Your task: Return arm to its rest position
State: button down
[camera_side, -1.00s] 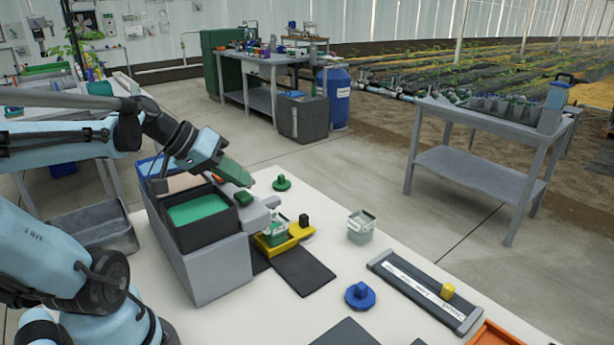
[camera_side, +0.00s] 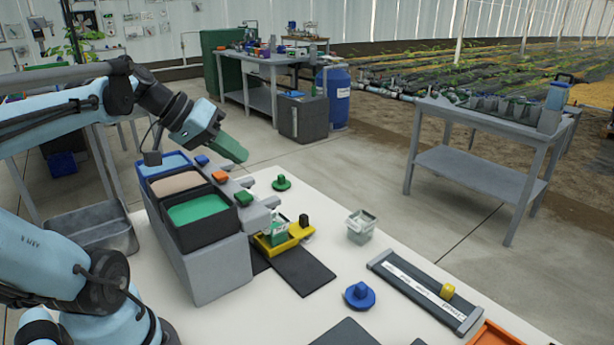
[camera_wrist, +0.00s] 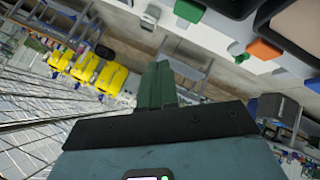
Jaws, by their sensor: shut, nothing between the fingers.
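My gripper (camera_side: 232,150) has green fingers pressed together with nothing between them. It hangs in the air above and behind the grey dispenser with bins (camera_side: 215,268), clear of it. In the wrist view my gripper (camera_wrist: 158,75) also shows shut and empty, pointing away from the camera. The arm reaches in from the left in the side view.
The dispenser holds blue, tan and green (camera_side: 198,208) contents. A yellow holder (camera_side: 275,246) with a green-filled cup stands before it. A clear cup (camera_side: 361,227), a blue knobbed lid (camera_side: 360,295), a green lid (camera_side: 282,183) and a grey rail (camera_side: 425,290) rest on the white table.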

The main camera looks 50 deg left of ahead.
jog(key=w+d+f+m+g+y, duration=0.1)
jog(key=d+f+m+y, duration=0.1)
jog(key=d+f+m, duration=0.3)
jog(key=d+f, duration=0.4)
jog(key=d, duration=0.3)
jog(key=shift+w+d+f+g+y, duration=0.2)
jog(key=shift+w+d+g+y, duration=0.1)
jog(key=shift+w+y, duration=0.1)
